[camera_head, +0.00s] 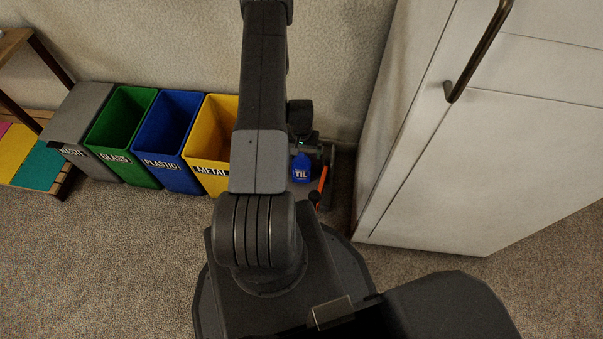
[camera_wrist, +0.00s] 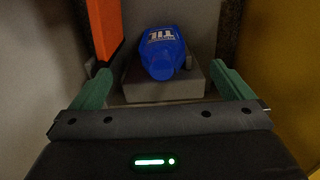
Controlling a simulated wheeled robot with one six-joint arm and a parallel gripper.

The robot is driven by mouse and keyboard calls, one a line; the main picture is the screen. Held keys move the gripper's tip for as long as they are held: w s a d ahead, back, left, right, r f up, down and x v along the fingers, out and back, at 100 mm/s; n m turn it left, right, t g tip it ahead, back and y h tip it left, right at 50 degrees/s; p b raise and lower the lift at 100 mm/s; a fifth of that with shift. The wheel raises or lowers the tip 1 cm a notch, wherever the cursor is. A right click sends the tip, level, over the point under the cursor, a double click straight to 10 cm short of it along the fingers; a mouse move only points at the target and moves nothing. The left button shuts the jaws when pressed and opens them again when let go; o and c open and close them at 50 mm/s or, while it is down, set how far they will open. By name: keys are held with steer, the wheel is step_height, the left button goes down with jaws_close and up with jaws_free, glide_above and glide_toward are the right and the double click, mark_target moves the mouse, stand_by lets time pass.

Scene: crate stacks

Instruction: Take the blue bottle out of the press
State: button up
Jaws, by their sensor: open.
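The blue bottle (camera_head: 302,168) with white lettering stands in the press (camera_head: 330,160), on the floor by the wall, right of the yellow bin. In the wrist view the blue bottle (camera_wrist: 163,52) rests on a grey block of the press (camera_wrist: 165,90), seen from above. My gripper (camera_wrist: 165,78) is open, with its green fingers apart on the left and right of the grey block. The bottle lies ahead of and between the fingers; I see no contact. In the head view my arm hides part of the area around the press.
An orange lever (camera_wrist: 104,25) rises just left of the bottle, close to my left finger. The yellow METAL bin (camera_head: 207,165) stands left of the press. A white cabinet (camera_head: 480,150) stands to the right. Blue, green and grey bins line the wall.

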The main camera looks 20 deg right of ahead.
mark_target(302, 156)
step_height(302, 156, down, 4)
steer(key=shift+b, duration=0.6)
step_height(302, 156, up, 10)
steer(key=p, duration=0.4)
steer(key=shift+f+p, duration=0.15)
steer(key=shift+p, duration=0.15)
steer(key=shift+r, duration=0.2)
